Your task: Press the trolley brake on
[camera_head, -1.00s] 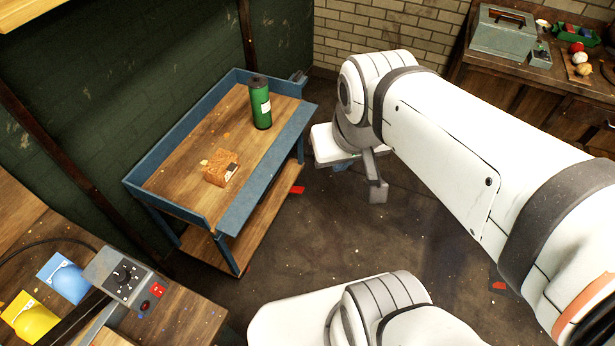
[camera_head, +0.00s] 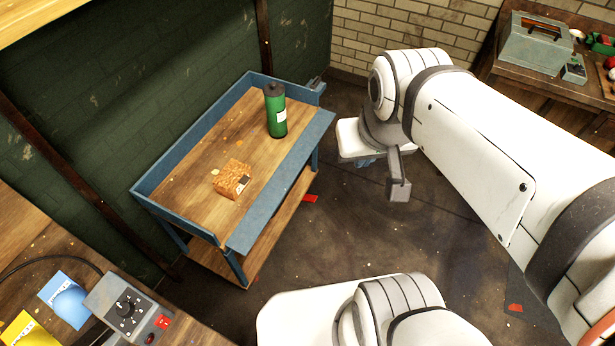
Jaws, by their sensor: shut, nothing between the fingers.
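The trolley (camera_head: 262,238) has a blue metal frame, a wooden top with a raised rim and a lower wooden shelf. It stands left of centre against the green wall. A small red piece (camera_head: 311,198) shows low beside its right side; I cannot tell whether it is the brake pedal or a floor mark. No brake is clearly seen. My gripper (camera_head: 398,190) is shut and empty, hanging over the floor to the right of the trolley, apart from it. My arm hides part of the floor behind it.
A green bottle (camera_head: 276,112) and a brown patterned block (camera_head: 232,180) stand on the trolley top. A bench with a control box (camera_head: 127,305) is at lower left. A workbench with a grey toolbox (camera_head: 540,42) is at upper right. The floor (camera_head: 330,240) between is open.

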